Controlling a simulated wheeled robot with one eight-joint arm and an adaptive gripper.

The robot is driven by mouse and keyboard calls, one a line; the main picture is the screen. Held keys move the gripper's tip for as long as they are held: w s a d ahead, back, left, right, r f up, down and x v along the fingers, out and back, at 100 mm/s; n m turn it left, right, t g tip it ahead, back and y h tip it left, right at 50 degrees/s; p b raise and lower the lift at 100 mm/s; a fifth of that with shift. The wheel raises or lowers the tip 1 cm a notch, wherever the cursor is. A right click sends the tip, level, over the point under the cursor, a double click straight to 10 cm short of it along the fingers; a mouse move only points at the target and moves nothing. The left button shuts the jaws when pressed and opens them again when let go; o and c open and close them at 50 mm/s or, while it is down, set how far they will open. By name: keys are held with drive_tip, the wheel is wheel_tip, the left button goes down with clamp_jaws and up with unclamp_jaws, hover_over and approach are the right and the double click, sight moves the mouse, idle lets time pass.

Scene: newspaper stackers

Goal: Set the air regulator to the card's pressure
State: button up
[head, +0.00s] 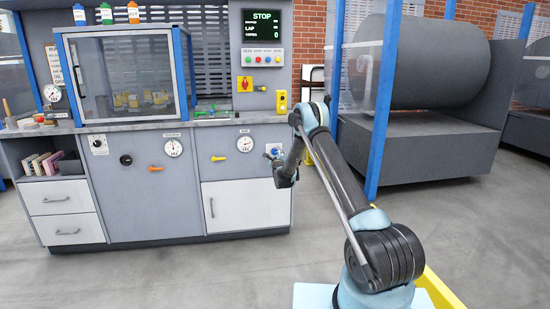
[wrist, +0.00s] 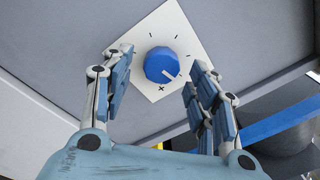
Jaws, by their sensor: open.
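The blue regulator knob (wrist: 161,65) sits on a white square plate (wrist: 178,30) with dark tick marks and a small cross-shaped mark. Its white pointer line aims to the lower right in the wrist view. My gripper (wrist: 160,58) is open, one finger on each side of the knob, with gaps visible. In the head view the knob (head: 274,150) is at the cabinet's right end, near my arm's end. A round gauge (head: 245,143) is left of it; its reading is too small to tell. A paper card (head: 54,64) with illegible text hangs at the far left.
A yellow lever (head: 218,158) and an orange lever (head: 156,169) stick out from the cabinet front. Above are a yellow button box (head: 281,102) and a display (head: 262,27) reading STOP. A blue post (head: 383,100) and large roller (head: 428,62) stand right. Floor in front is clear.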

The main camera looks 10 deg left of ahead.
drive_tip(key=shift+w+a, duration=0.1)
drive_tip(key=shift+w, duration=0.4)
drive_tip(key=c, duration=1.1)
drive_tip(key=shift+a+n, duration=0.1)
drive_tip(key=shift+n, duration=1.3)
drive_tip(key=o, duration=1.1)
drive_tip(key=shift+s, duration=0.1)
